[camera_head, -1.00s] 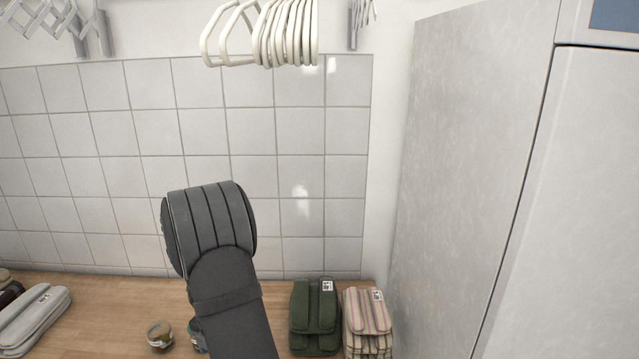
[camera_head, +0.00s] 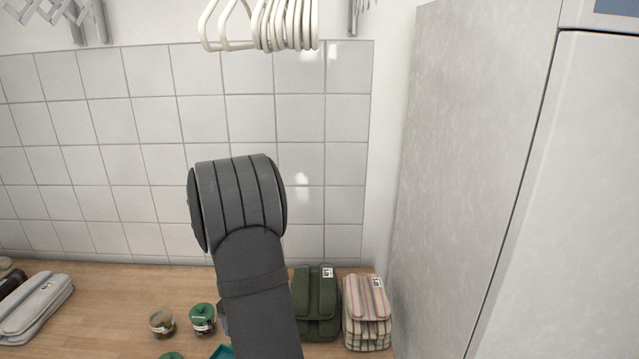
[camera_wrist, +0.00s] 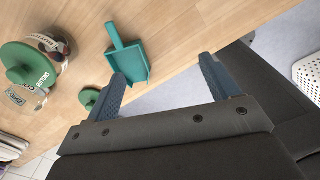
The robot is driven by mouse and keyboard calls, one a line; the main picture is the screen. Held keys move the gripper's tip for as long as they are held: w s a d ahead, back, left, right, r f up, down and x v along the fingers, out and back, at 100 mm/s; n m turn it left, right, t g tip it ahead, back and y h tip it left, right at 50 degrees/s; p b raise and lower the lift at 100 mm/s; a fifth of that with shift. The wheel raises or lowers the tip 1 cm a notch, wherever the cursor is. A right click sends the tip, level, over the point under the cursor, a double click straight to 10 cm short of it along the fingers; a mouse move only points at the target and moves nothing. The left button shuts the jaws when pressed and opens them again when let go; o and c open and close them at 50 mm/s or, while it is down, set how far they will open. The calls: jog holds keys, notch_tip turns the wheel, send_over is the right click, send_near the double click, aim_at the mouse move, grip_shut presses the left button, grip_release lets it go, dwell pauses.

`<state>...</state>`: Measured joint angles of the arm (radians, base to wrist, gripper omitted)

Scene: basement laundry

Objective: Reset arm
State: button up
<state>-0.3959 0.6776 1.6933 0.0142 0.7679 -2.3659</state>
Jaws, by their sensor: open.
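My gripper (camera_wrist: 162,66) is open in the wrist view, with its two blue fingers spread apart. Nothing shows between them except the counter edge, the floor beyond and part of a teal scoop. In the head view my dark arm rises in front of the tiled wall, and the gripper itself is hidden. The teal scoop (camera_wrist: 127,62) lies on the wooden counter (camera_wrist: 180,25), its pan near the edge. A jar with a green lid (camera_wrist: 27,64) and a label reading "BUTTONS" stands to the left. A loose-looking green lid (camera_wrist: 89,97) lies close to the left finger.
A small jar (camera_head: 162,322) and a green-lidded jar (camera_head: 203,319) stand left of my arm. A green pouch (camera_head: 317,302) and striped pouches (camera_head: 367,312) lie right of it. A grey cabinet (camera_head: 470,150) bounds the right. White hangers (camera_head: 285,25) hang above. A white basket (camera_wrist: 308,75) is beyond the counter.

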jog(key=d+r, duration=0.3)
jog(key=d, duration=0.2)
jog(key=w+a+r+n, duration=0.1)
jog(key=w+a, duration=0.2)
jog(key=a, duration=0.8)
jog(key=w+a+r+n, duration=0.1)
jog(key=w+a, duration=0.2)
jog(key=a, duration=0.8)
jog(key=w+a+r+n, duration=0.1)
jog(key=w+a, duration=0.3)
jog(key=a, duration=0.7)
jog(key=shift+r+n, duration=0.35)
jog(key=shift+n, duration=0.05)
